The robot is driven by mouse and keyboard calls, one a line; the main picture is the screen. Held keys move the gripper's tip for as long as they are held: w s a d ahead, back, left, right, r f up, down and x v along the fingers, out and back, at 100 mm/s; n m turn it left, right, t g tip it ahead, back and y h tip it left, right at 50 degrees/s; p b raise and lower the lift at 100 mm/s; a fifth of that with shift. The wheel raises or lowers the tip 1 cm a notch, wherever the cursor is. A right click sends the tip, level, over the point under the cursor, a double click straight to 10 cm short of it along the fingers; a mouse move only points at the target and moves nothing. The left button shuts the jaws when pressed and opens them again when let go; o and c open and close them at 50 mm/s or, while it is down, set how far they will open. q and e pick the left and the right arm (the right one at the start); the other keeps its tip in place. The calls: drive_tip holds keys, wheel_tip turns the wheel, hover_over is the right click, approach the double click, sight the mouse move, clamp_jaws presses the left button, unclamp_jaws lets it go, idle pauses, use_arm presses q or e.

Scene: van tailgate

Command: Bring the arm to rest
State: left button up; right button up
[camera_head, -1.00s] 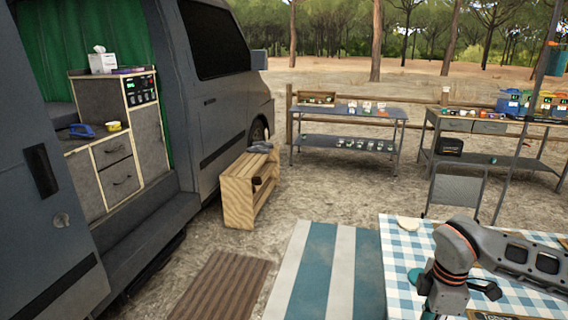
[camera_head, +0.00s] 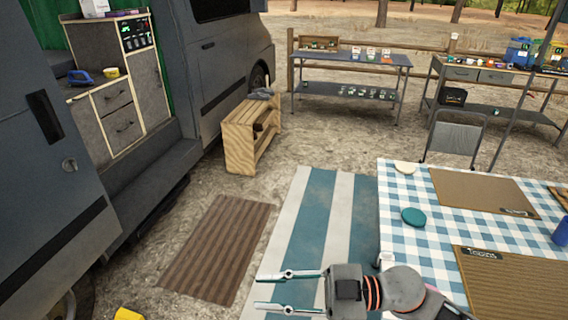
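My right gripper (camera_head: 272,291) shows at the bottom middle, at the end of my grey arm with orange rings. Its two thin fingers point left and stand apart, with nothing between them. It is seen above the striped mat (camera_head: 312,250), just left of the checkered table (camera_head: 398,215). My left gripper is not in view.
The checkered table carries brown placemats (camera_head: 484,192) and a teal disc (camera_head: 413,216). A wooden crate (camera_head: 240,140) stands by the grey van (camera_head: 225,70). A brown mat (camera_head: 215,250) lies on the ground. A folding chair (camera_head: 455,138) stands behind the table.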

drive_tip(key=w+d+m+t+h, duration=0.1)
drive_tip(key=w+d+m+t, duration=0.4)
drive_tip(key=w+m+t, duration=0.5)
drive_tip(key=s+d+f+m+t+h, duration=0.2)
drive_tip(key=d+f+m+t+h, duration=0.2)
drive_tip(key=d+f+t+h, duration=0.25)
drive_tip(key=s+d+f+m+g+h, duration=0.2)
drive_tip(key=s+d+f+g+h, duration=0.1)
drive_tip(key=f, duration=0.8)
drive_tip(key=s+d+f+m+g+h, duration=0.2)
drive_tip(key=s+d+f+h, duration=0.3)
drive_tip(key=s+d+f, duration=0.3)
wheel_tip(320, 180, down, 3)
drive_tip(key=shift+s+f+g, duration=0.1)
drive_tip(key=shift+s+g, duration=0.45)
drive_tip(key=shift+s, duration=0.05)
